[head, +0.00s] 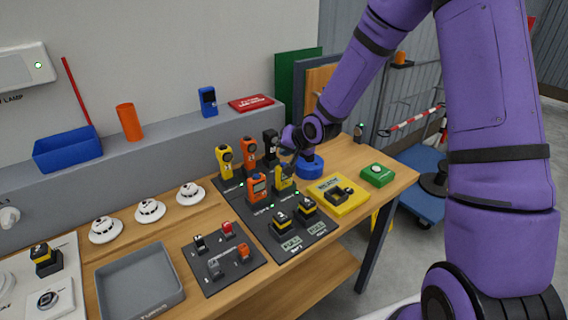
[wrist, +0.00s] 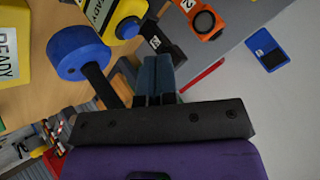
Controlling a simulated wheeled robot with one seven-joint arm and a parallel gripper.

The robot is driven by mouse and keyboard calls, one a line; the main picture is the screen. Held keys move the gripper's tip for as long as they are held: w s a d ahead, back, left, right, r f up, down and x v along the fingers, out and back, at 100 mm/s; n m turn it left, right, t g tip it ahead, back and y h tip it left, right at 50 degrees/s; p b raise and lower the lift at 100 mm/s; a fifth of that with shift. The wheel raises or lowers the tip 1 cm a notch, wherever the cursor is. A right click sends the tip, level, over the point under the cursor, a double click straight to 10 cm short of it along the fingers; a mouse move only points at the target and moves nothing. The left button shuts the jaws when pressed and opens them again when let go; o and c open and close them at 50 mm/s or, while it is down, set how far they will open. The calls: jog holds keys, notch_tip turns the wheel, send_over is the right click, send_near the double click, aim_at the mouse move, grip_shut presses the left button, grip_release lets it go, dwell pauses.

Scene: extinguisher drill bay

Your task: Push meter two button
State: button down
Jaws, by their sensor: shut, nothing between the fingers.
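Several handheld meters stand on a dark board on the workbench. In the head view, a back row holds a yellow meter (head: 224,161), an orange meter (head: 249,153) and a black one (head: 270,144). In front are an orange meter (head: 257,189) and a yellow meter (head: 283,180). In the wrist view, the orange meter (wrist: 205,22) bears a label that looks like a 2, with a dark round face. My gripper (head: 285,151) is shut and empty, above and behind the front yellow meter. Its shut fingertips (wrist: 155,98) show in the wrist view, with the black meter (wrist: 165,46) beyond them.
A blue round base with a black post (wrist: 77,55) stands close to my gripper. A yellow block (head: 338,195) and a green button box (head: 377,174) lie to the right. A blue device (head: 208,102) and a red sign (head: 251,103) are on the ledge behind.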

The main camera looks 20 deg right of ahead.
jog(key=shift+r, duration=2.4)
